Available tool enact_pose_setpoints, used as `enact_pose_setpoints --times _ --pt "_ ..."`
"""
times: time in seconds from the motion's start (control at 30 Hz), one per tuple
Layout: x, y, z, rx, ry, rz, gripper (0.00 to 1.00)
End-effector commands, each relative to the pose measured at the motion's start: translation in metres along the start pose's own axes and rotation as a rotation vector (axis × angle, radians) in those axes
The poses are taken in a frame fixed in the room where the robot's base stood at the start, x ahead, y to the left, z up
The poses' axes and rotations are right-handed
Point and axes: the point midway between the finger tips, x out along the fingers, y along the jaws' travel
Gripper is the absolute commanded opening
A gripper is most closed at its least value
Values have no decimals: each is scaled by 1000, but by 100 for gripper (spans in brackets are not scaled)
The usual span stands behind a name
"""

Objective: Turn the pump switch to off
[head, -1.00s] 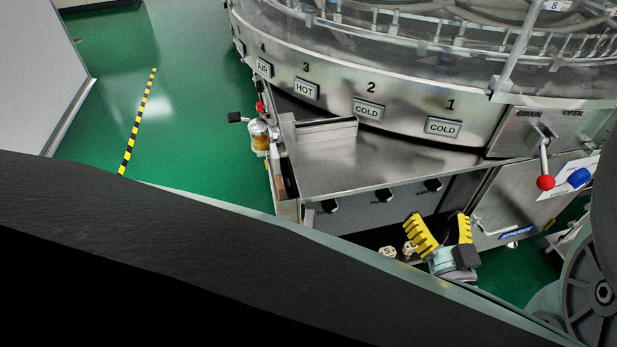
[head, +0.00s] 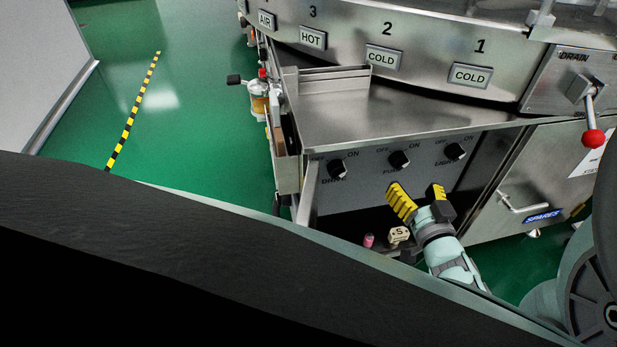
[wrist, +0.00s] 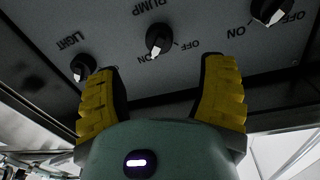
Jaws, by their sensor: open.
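The pump switch (head: 399,159) is the middle black knob on the grey panel under the steel worktop. In the wrist view the PUMP knob (wrist: 159,38) appears upside down, with its white pointer toward the ON mark and away from OFF. My gripper (head: 416,191), with yellow ribbed fingers, is open and empty just below and in front of the panel. In the wrist view my gripper (wrist: 163,85) has its fingers spread on either side of the PUMP knob's line, apart from it.
The drive knob (head: 337,169) is left of the pump switch and the light knob (head: 455,151) right; both also show in the wrist view. The worktop (head: 410,115) overhangs the panel. A red-ball drain lever (head: 592,138) and a cabinet handle (head: 522,203) are at the right. Small items include a tan block (head: 399,234).

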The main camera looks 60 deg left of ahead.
Motion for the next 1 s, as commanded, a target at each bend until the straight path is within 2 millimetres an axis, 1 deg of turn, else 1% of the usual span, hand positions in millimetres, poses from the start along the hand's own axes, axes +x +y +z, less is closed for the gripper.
enact_pose_setpoints --times 0.03,0.2,0.3,0.4,0.53,0.8,0.83,1.0 --pt "13 -1 3 -3 4 -8 70" --pt "45 -2 3 -2 2 -7 70" --pt "59 -1 3 -1 1 -5 70" --pt "68 -1 3 -1 -1 -5 70" --pt "74 -1 1 0 -1 -4 70" --pt "75 -1 0 0 -1 -3 70" --pt "75 -1 0 0 -1 -3 73" --pt "75 -1 0 0 -1 -2 56"
